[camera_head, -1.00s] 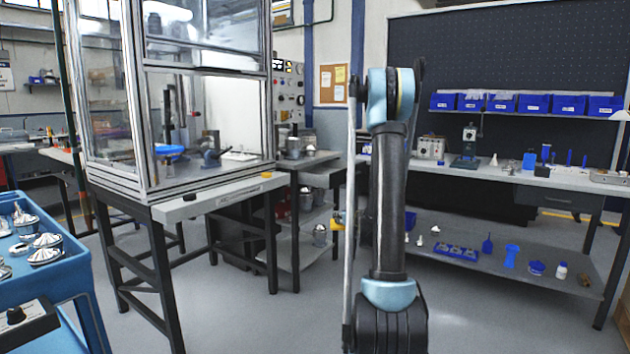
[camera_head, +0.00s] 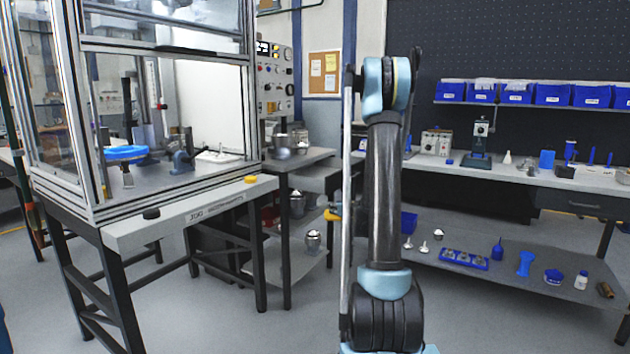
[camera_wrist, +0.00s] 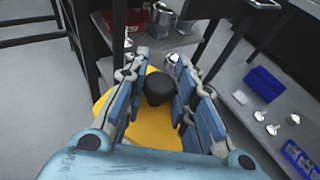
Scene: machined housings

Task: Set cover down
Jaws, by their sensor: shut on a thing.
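The cover is a yellow piece with a black knob; in the wrist view the yellow part (camera_wrist: 150,128) lies below the fingers. My gripper (camera_wrist: 160,68) is shut on the knob (camera_wrist: 159,88), with a finger on each side. The cover is held in the air above the floor. In the head view only a yellow edge of the cover (camera_head: 333,214) shows left of my arm. My gripper is hidden behind the arm there.
A framed enclosure with a table ledge (camera_head: 190,215) stands at left. A dark-legged bench with a lower shelf (camera_head: 300,270) is ahead. A long workbench (camera_head: 520,178) at right has a lower shelf (camera_head: 480,285) with small parts. Grey floor is open in front.

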